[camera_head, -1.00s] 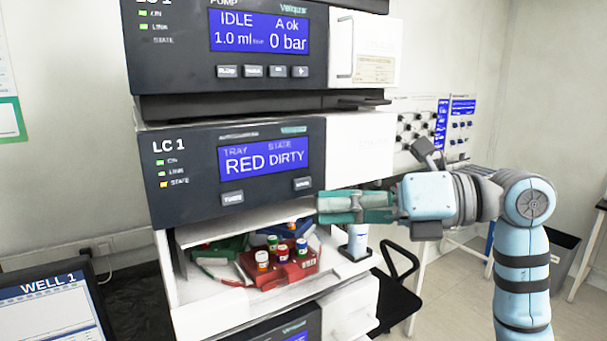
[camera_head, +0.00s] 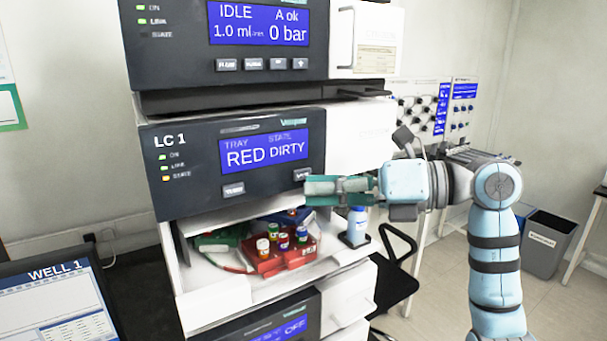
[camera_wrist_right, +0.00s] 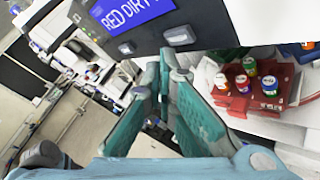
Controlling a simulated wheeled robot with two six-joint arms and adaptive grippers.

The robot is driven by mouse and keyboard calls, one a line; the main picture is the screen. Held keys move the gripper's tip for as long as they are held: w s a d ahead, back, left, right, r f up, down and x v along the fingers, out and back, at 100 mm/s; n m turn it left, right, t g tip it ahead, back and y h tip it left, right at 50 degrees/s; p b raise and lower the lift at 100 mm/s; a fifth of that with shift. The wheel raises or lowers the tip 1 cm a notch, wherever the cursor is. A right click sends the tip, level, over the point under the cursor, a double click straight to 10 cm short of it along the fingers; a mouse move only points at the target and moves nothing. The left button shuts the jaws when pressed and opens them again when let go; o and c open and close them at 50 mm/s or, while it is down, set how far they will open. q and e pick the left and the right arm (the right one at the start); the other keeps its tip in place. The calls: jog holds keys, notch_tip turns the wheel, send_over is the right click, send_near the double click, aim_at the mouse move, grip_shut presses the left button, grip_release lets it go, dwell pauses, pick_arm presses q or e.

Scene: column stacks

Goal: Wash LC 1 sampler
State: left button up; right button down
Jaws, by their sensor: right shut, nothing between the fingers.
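The LC 1 sampler (camera_head: 185,186) is a dark front panel whose blue screen (camera_head: 263,150) reads TRAY RED, STATE DIRTY. Two grey buttons sit under the screen, a left button (camera_head: 233,190) and a right button (camera_head: 302,174); their labels are too small to read. My right gripper (camera_head: 308,190) is shut and empty, its tips just below and right of the right button. In the wrist view, the gripper (camera_wrist_right: 165,62) points at the right button (camera_wrist_right: 180,36); contact cannot be told. My left gripper is out of view.
Below the panel, an open bay holds a red tray (camera_head: 268,266) with capped vials and a green tray (camera_head: 222,243). A white bottle with a blue cap (camera_head: 357,226) stands at the bay's right. A WELL 1 monitor (camera_head: 55,300) is at lower left. The pump unit is above.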

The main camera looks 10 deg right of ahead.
dwell(0.8)
jog(key=shift+w+a+p, duration=0.15)
jog(key=shift+w+p, duration=0.25)
jog(key=shift+p, duration=0.05)
jog(key=shift+w+a+p, duration=0.15)
jog(key=shift+w+p, duration=0.15)
jog(key=shift+w, duration=0.05)
dwell(0.5)
dwell(0.3)
jog(key=shift+s+d, duration=0.3)
jog(key=shift+s, duration=0.45)
